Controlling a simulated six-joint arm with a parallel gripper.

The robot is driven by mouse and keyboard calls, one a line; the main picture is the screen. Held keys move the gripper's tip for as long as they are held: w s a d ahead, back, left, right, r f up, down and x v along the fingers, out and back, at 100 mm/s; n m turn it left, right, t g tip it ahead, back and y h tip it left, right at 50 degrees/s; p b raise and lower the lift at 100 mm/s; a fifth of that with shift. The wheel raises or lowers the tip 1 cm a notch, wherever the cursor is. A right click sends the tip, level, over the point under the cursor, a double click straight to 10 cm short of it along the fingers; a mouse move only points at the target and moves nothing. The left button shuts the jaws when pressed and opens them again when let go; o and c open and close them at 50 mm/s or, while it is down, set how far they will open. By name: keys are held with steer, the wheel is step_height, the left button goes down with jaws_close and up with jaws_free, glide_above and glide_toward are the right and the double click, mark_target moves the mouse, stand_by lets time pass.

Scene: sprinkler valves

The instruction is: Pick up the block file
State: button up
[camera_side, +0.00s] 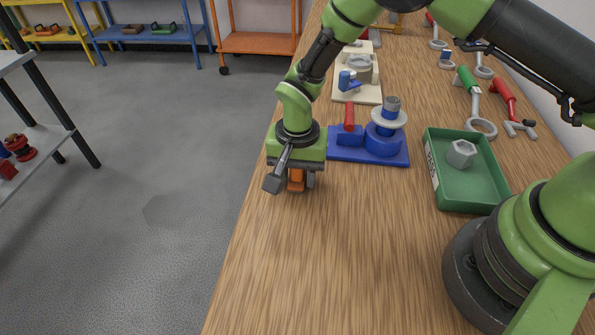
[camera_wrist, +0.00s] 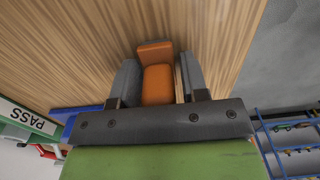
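The block file (camera_side: 296,180) shows as an orange piece below my gripper in the side view, near the table's left edge. In the wrist view the orange block file (camera_wrist: 157,82) lies between my fingers, with a wider upper end and a rounded body. My gripper (camera_side: 293,182) is low over the table with its fingers on either side of the block file. In the wrist view my gripper (camera_wrist: 160,78) looks open, with a narrow gap at the right finger. The left finger is very close to the orange body; contact cannot be told.
A blue base (camera_side: 372,158) with a red-handled valve stands just behind my gripper. A green tray (camera_side: 470,195) holding a grey nut is to the right. A cream valve plate (camera_side: 357,92) and several hand tools are farther back. The front table area is clear.

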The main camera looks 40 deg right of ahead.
steer(key=c, duration=0.6)
steer(key=shift+r, duration=0.1)
step_height(320, 180, up, 10)
steer(key=shift+f, duration=0.1)
